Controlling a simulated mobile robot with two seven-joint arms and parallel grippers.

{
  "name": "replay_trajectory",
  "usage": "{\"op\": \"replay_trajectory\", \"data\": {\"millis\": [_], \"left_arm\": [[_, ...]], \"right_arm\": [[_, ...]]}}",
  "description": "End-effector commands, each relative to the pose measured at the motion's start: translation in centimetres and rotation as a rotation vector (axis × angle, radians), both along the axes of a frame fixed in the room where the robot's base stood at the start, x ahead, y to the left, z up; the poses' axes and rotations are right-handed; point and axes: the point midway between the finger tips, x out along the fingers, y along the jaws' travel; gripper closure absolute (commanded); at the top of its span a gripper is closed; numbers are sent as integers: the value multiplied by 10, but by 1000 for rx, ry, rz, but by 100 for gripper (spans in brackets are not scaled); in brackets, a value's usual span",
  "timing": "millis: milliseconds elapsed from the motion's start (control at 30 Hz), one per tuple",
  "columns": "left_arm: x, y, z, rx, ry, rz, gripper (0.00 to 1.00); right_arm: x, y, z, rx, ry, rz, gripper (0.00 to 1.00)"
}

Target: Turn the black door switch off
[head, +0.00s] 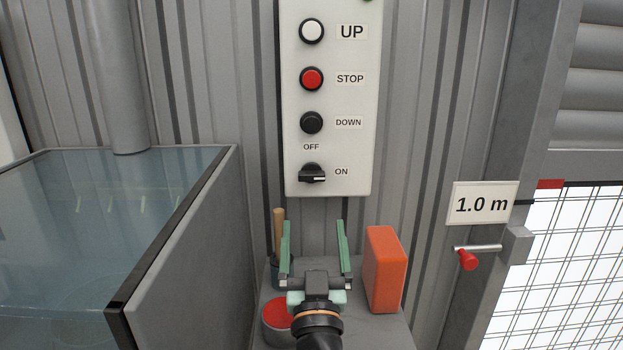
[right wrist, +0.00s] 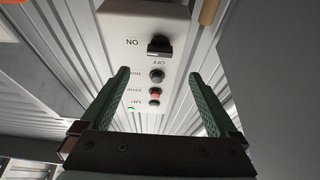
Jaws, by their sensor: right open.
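The black door switch (head: 312,173) is a rotary knob at the bottom of a white control panel (head: 350,105) on the corrugated wall. Its handle lies horizontally, with a white mark toward the ON label on its right; OFF is printed above it. In the right wrist view the switch (right wrist: 160,45) appears beyond the fingertips, with the panel upside down. My right gripper (head: 314,223) is open and empty, with its green fingers pointing at the panel. In the head view it is below the switch, apart from it. My left gripper is not in view.
White UP (head: 312,31), red STOP (head: 312,79) and black DOWN (head: 312,122) buttons sit above the switch. Below, an orange block (head: 385,270) and a red-topped round container (head: 278,315) stand on a grey ledge. A glass-like tank (head: 70,230) stands left.

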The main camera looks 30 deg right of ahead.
Motion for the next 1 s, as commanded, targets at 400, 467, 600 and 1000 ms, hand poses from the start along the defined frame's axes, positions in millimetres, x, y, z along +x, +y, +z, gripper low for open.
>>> {"op": "replay_trajectory", "data": {"millis": [400,467,600,1000], "left_arm": [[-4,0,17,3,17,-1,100],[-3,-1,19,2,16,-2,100],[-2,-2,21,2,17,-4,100],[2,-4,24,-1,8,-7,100]], "right_arm": [[60,-38,34,-4,0,-2,5],[69,-43,37,-5,1,-3,5],[84,-52,43,-2,1,-1,5],[95,-59,46,0,1,0,5]]}}
